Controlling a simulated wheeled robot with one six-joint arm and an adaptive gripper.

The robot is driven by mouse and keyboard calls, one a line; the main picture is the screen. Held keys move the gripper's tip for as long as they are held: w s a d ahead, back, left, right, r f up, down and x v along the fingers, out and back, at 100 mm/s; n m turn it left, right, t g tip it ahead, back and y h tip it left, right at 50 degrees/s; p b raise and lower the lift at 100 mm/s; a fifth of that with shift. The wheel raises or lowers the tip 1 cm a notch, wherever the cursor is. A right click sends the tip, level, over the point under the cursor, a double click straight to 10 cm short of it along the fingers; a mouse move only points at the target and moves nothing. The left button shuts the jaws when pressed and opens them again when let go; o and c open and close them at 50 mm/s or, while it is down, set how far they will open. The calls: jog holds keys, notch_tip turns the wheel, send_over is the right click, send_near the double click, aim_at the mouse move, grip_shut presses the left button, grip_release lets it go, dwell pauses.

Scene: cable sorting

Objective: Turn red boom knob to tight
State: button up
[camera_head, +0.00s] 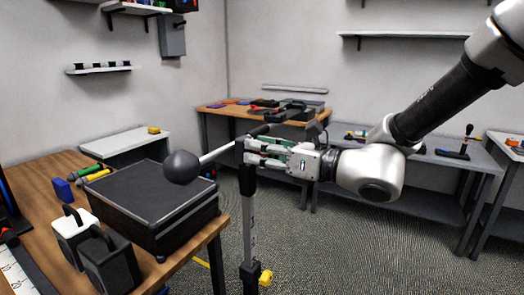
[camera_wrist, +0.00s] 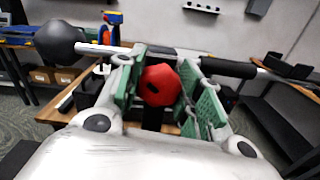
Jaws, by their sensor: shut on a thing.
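The red boom knob (camera_wrist: 160,86) shows in the wrist view between the two green-padded fingers of my gripper (camera_wrist: 163,65). My gripper is shut on it. In the head view my gripper (camera_head: 252,154) reaches in from the right at the top of the stand (camera_head: 249,220), and its fingers and the clamp hide the knob. The boom, a pale rod (camera_head: 217,152), runs through the clamp with a dark ball (camera_head: 181,167) at its left end and a black grip (camera_wrist: 228,67) at the other. The knob's tightness cannot be told.
A wooden bench (camera_head: 28,188) at left holds a black case (camera_head: 160,194) and two small boxes close to the boom's ball. A yellow knob (camera_head: 266,277) sits low on the stand. Other benches line the back wall and right side. Open floor lies right of the stand.

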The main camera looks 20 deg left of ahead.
jog(key=m, duration=0.2)
jog(key=shift+m, duration=0.4)
jog(key=o, duration=1)
jog(key=shift+d, duration=0.1)
jog(key=d, duration=0.8)
jog(key=s+d, duration=0.1)
jog(key=d, duration=0.2)
jog(key=shift+d, duration=0.4)
jog(key=shift+o, duration=0.2)
jog(key=shift+w, duration=0.1)
